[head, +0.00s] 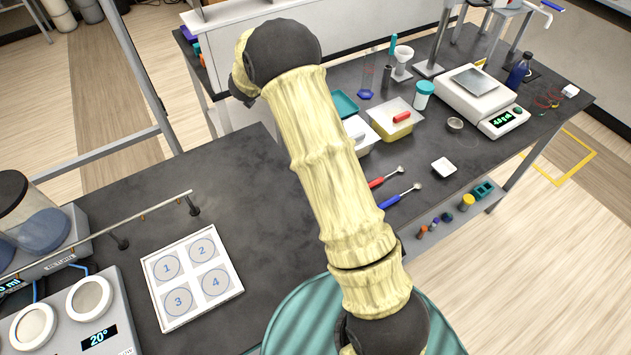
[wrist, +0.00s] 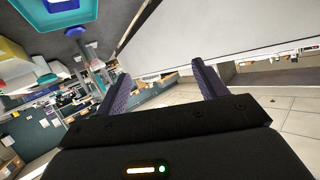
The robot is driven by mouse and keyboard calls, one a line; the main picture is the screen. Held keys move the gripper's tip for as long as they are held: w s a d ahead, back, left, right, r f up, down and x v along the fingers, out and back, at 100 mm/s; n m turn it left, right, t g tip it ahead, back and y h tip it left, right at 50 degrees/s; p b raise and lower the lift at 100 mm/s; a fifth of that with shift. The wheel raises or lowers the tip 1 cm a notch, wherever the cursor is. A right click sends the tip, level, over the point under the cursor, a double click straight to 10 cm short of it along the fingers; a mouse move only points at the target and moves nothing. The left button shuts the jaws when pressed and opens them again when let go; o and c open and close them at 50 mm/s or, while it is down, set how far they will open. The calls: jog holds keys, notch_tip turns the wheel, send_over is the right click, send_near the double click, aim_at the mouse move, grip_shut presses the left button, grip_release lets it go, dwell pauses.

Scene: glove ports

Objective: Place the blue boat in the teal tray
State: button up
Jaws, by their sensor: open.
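The teal tray (head: 345,104) lies on the dark bench behind my arm in the head view, partly hidden by the arm. It also shows at the top left edge of the wrist view (wrist: 66,22), cut off by the frame. A blue piece (wrist: 62,5) shows inside it there and may be the blue boat; too little is visible to be sure. No other blue boat is clear in the head view. My gripper (wrist: 160,72) is open with nothing between its fingers, apart from the tray. The gripper is not visible in the head view.
A yellow bin (head: 394,126) with a red item stands right of the tray, near a blue-based cylinder (head: 366,94). A white weighing dish (head: 444,168) and a balance (head: 482,98) are further right. A numbered board (head: 192,277) lies on the near left bench.

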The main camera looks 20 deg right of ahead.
jog(key=s+a+r+n+g+y, duration=0.1)
jog(key=s+a+n+y, duration=0.25)
jog(key=s, duration=0.45)
jog(key=s+a+r+n+g+y, duration=0.1)
jog(key=s+a+n+y, duration=0.2)
jog(key=s, duration=0.5)
jog(key=s+d+f+n+g+y, duration=0.1)
jog(key=s+g, duration=0.2)
jog(key=s, duration=0.9)
jog(key=s+d+f+n+g, duration=0.1)
jog(key=s+f+n+g, duration=0.1)
jog(key=s, duration=1.1)
jog(key=shift+s+d+f+g+y, duration=0.25)
jog(key=shift+g+y, duration=0.1)
jog(key=shift+g, duration=0.25)
